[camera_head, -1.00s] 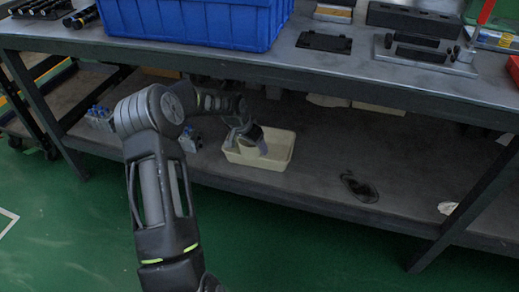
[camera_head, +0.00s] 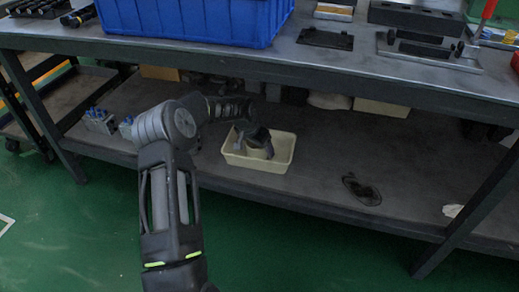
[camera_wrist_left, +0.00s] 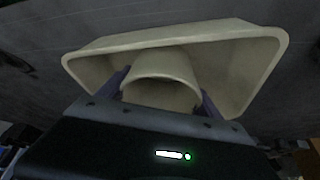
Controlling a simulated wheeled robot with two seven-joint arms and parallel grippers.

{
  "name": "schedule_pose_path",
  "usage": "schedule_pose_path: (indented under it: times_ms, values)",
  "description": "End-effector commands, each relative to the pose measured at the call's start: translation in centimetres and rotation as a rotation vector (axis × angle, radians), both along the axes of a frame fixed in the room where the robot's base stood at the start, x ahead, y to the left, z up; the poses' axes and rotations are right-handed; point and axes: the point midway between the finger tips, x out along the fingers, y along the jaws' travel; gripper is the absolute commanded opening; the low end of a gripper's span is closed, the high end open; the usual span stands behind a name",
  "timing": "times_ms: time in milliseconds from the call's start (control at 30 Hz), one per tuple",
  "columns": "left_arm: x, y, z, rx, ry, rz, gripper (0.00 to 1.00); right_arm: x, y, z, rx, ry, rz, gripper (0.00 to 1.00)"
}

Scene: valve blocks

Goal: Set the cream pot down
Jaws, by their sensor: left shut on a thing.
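The cream pot (camera_wrist_left: 162,80) is between the two fingers of my left gripper (camera_wrist_left: 160,92) in the left wrist view, with its round rim facing the camera. The left gripper is shut on it. Beyond the pot is a cream rectangular tray (camera_wrist_left: 255,65). In the head view the left gripper (camera_head: 257,146) reaches down into this tray (camera_head: 281,160) on the lower shelf, and the pot (camera_head: 257,153) shows pale between the fingers, inside the tray's outline. I cannot tell whether the pot touches the tray floor. My right gripper is not in view.
Blue-topped valve blocks (camera_head: 98,121) stand on the lower shelf (camera_head: 310,178) left of the tray. A dark cable-like thing (camera_head: 362,190) lies to the right. The tabletop (camera_head: 300,64) overhangs the shelf and carries a blue crate (camera_head: 190,22).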

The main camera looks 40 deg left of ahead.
Motion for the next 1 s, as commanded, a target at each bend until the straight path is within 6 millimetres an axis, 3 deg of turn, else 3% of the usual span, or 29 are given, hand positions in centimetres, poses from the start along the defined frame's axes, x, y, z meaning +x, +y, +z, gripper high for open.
schedule_pose_path:
  times_ms: [667,700,933,1000]
  values:
    - [0.0,0.0,-1.1,0.001,0.0,0.0,0.35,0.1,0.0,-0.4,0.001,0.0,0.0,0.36]
    - [0.0,0.0,-1.1,0.001,0.0,0.0,0.76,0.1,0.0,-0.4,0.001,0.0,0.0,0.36]
    - [0.0,0.0,-1.1,0.001,0.0,0.0,0.95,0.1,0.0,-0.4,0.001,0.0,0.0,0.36]
    - [0.0,0.0,-1.1,0.001,0.0,0.0,0.96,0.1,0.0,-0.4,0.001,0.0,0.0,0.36]
